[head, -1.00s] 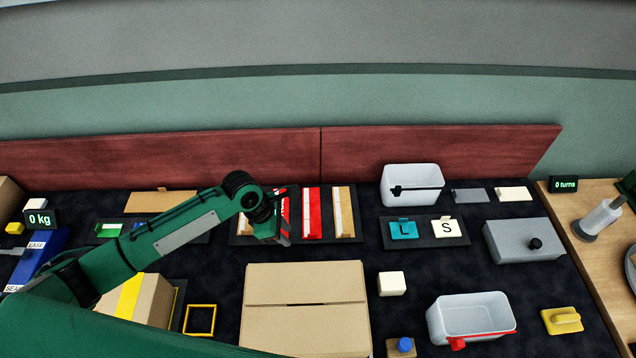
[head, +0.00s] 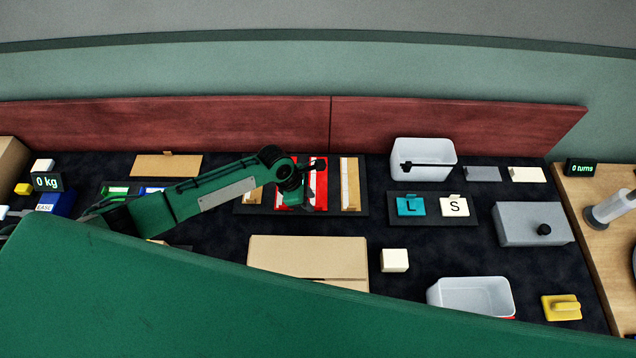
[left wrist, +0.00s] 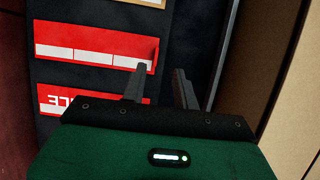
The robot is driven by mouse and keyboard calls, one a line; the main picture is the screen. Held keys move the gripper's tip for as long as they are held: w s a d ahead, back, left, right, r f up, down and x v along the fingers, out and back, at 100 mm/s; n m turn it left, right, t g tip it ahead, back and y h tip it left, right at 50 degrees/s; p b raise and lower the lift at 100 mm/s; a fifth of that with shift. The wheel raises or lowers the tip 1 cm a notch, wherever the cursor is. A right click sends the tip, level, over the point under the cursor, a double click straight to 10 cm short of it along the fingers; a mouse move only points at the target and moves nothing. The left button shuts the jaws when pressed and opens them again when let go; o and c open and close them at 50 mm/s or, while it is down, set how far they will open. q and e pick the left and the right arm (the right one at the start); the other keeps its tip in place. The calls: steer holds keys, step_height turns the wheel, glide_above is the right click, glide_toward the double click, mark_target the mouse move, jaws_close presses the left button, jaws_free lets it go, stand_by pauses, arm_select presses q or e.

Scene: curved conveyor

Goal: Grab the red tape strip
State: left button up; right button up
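A red strip with white segments (head: 318,172) lies in a dark tray toward the back of the table, partly hidden by my left gripper (head: 303,188). In the left wrist view this strip (left wrist: 90,54) has a small raised red tab at its right end. A second red strip (left wrist: 85,95) with white lettering lies beside it, partly cut off by my gripper. The left gripper (left wrist: 160,76) is open, with nothing seen between its fingers. Its fingertips are close to the tab end of the segmented strip; contact cannot be told. My right gripper is not in view.
A tan strip (head: 350,183) shares the tray. A closed carton (head: 308,257) stands in front. To the right are teal and white letter cards (head: 411,206), a white bin (head: 424,155) and a grey box (head: 533,225). My green arm covers the foreground.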

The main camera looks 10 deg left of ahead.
mark_target(317, 206)
arm_select(q)
steer(key=x, duration=0.2)
steer(key=p+x, duration=0.1)
steer(key=shift+w+d+f, duration=0.15)
steer(key=shift+w+f, duration=0.05)
steer(key=shift+w, duration=0.1)
steer(key=shift+d+f, duration=0.25)
steer(key=shift+f, duration=0.4)
jaws_close()
